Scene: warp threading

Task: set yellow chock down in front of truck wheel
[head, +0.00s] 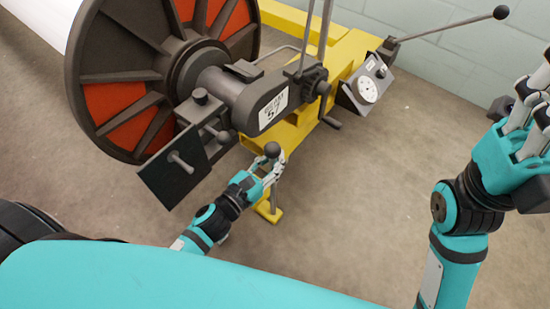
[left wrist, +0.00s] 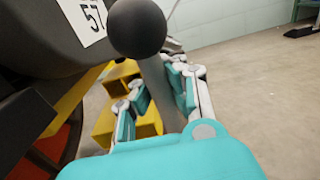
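I see no yellow chock and no truck wheel in either view. A large dark spoked flange with red-orange gaps (head: 112,103) stands at the left of the head view, on a yellow-framed machine. My left gripper (head: 268,171) is at a lever with a black ball knob (head: 272,150). In the left wrist view the knob (left wrist: 137,28) is large and close, and my left fingers (left wrist: 163,95) lie on both sides of the grey lever shaft (left wrist: 158,82), seemingly closed on it below the knob. My right gripper (head: 530,110) is raised at the right edge, partly cut off, with no held object visible.
A dark plate with a peg (head: 172,170) juts out left of my left arm. A dial box (head: 366,88) and a long ball-ended lever (head: 450,27) are on the machine's right. The yellow frame foot (head: 268,212) stands near my left gripper. The floor (head: 350,190) at centre right is clear.

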